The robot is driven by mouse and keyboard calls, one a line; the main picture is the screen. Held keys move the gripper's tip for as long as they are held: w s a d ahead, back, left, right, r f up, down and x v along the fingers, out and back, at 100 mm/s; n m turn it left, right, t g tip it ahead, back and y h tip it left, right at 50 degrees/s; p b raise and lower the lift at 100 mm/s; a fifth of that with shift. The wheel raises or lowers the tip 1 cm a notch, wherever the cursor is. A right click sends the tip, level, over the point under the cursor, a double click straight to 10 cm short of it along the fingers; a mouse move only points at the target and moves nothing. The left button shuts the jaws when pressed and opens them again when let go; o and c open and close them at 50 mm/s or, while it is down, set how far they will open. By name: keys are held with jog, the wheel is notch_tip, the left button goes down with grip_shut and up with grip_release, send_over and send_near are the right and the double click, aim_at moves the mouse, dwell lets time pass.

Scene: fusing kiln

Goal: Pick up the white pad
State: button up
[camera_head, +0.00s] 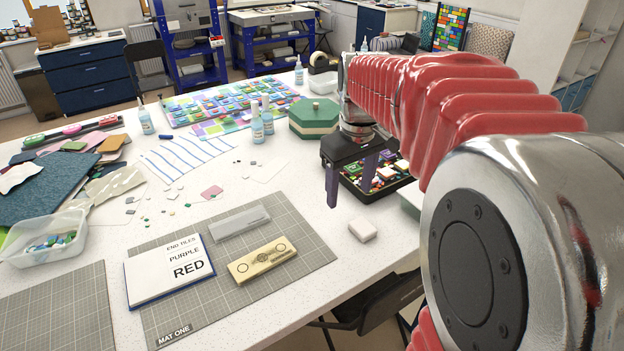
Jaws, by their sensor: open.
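A small white pad (362,231) lies on the white table near its right edge, to the right of the grey cutting mat. It is a low block with rounded edges and nothing on it. My gripper (352,186) hangs above and behind the pad in the picture, with its two dark fingers pointing down and apart. It is open and nothing shows between the fingers. The gripper and the pad are apart.
A grey mat (311,244) bears an open notebook (168,268), a clear bar (239,222) and a wooden block (262,260). A dark tray (372,192) of coloured pieces sits behind my fingers. A green box (314,118) stands farther back. Table around the pad is clear.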

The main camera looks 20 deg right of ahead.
jog(key=g, duration=0.1)
send_over(363, 226)
notch_tip(363, 226, down, 3)
jog(key=shift+r+y, duration=0.2)
jog(key=shift+y, duration=0.1)
jog(key=shift+a+f, duration=0.1)
jog(key=shift+f, duration=0.05)
notch_tip(363, 226, down, 8)
jog(key=shift+f, duration=0.2)
jog(key=shift+f, duration=2.6)
jog(key=c, duration=1.1)
